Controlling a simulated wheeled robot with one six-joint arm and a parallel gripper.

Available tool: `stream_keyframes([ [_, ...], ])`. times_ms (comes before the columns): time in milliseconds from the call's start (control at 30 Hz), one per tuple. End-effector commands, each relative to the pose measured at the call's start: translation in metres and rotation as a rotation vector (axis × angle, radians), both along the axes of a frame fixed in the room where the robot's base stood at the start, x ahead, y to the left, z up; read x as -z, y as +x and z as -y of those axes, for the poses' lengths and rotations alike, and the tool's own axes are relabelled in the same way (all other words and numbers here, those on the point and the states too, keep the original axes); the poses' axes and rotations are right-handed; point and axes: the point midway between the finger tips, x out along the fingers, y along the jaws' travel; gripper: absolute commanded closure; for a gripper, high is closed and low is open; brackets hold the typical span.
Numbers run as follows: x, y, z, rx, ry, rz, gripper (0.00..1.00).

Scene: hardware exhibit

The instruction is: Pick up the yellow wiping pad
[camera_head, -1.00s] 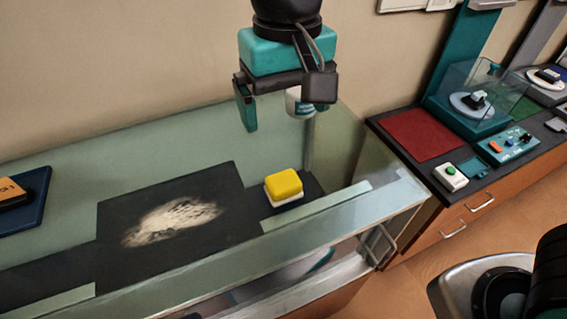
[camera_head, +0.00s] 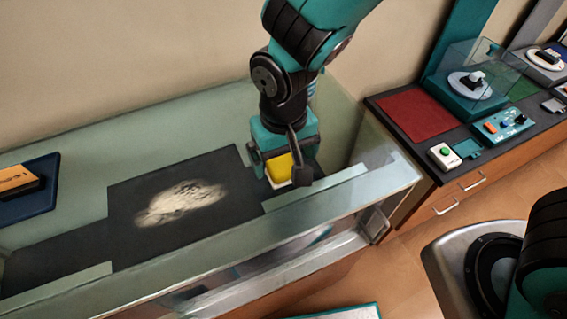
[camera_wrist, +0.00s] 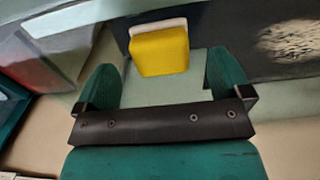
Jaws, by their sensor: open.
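The yellow wiping pad (camera_head: 279,169) has a white base and sits on the dark strip to the right of a powdery patch. My gripper (camera_head: 286,165) is down at the pad, and its arm and body partly cover it in the head view. In the wrist view the pad (camera_wrist: 160,54) shows ahead of my open gripper (camera_wrist: 161,68), roughly centred between the two teal fingers. The pad looks slightly tilted there and lies mostly beyond the fingertips. I see no finger touching it.
A pale powdery patch (camera_head: 180,203) lies on the black mat (camera_head: 128,243) left of the pad. A clear panel edge (camera_head: 330,218) runs along the front. A blue tray (camera_head: 42,199) is at far left. A counter with a red square (camera_head: 414,117) stands at right.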

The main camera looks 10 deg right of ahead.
Motion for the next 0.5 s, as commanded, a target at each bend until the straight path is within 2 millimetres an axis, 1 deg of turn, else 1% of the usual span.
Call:
stream_keyframes([
  [133, 0.019, -0.001, 0.0, 0.0, -0.003, -0.004, 0.04],
  [233, 0.029, -0.001, 0.0, 0.0, -0.002, -0.003, 0.04],
  [333, 0.033, 0.0, 0.0, 0.0, 0.0, 0.0, 0.04],
  [500, 0.034, 0.0, -0.001, 0.0, 0.0, 0.001, 0.04],
])
